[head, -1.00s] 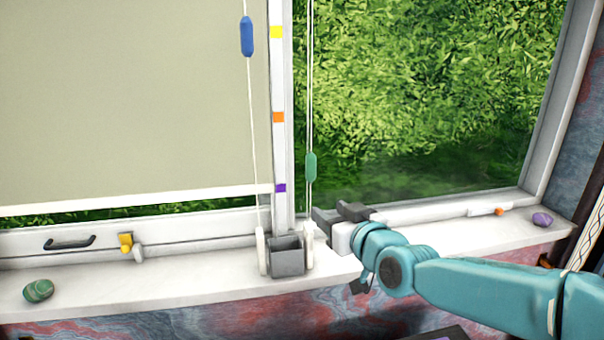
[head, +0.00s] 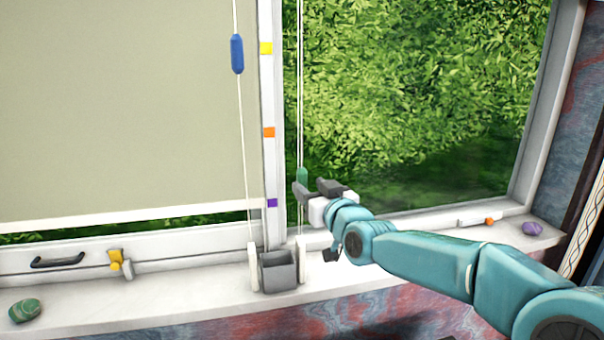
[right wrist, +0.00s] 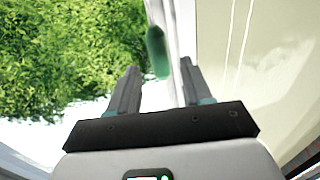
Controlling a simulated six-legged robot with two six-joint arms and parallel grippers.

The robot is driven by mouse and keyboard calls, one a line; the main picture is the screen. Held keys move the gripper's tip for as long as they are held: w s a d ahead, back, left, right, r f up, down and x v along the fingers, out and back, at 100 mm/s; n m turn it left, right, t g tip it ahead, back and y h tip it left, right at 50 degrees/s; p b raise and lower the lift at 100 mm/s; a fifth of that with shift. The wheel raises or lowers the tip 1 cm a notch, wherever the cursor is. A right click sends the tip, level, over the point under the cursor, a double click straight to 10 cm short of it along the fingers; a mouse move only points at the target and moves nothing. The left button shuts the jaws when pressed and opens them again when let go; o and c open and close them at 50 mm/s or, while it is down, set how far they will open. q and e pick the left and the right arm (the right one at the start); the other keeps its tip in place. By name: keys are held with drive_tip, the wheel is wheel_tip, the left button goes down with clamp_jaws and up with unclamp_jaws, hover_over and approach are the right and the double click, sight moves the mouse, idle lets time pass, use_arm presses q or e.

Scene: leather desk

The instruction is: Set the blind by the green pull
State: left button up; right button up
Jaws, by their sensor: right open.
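The green pull (head: 302,176) hangs on its cord in front of the right window pane, and its lower part is hidden by my right gripper. My right gripper (head: 318,189) is open just below and beside the pull. In the right wrist view the green pull (right wrist: 156,52) shows beyond and between the two open fingertips (right wrist: 160,75); the jaws are not closed on it. The lowered blind (head: 120,110) covers most of the left pane. A blue pull (head: 237,54) hangs higher on the left cord. My left gripper is not in view.
The window post carries yellow (head: 266,48), orange (head: 268,132) and purple (head: 272,203) marks. A grey box (head: 278,272) stands on the sill between the cord ends. A green stone (head: 25,310) and a purple stone (head: 532,229) lie on the sill. A window handle (head: 57,260) is at left.

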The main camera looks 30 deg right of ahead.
sight(304, 182)
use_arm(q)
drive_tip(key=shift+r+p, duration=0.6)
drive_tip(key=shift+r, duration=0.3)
use_arm(e)
drive_tip(key=w, duration=0.5)
drive_tip(key=shift+w+d, duration=0.1)
drive_tip(key=shift+d, duration=0.05)
drive_tip(key=shift+c, duration=0.3)
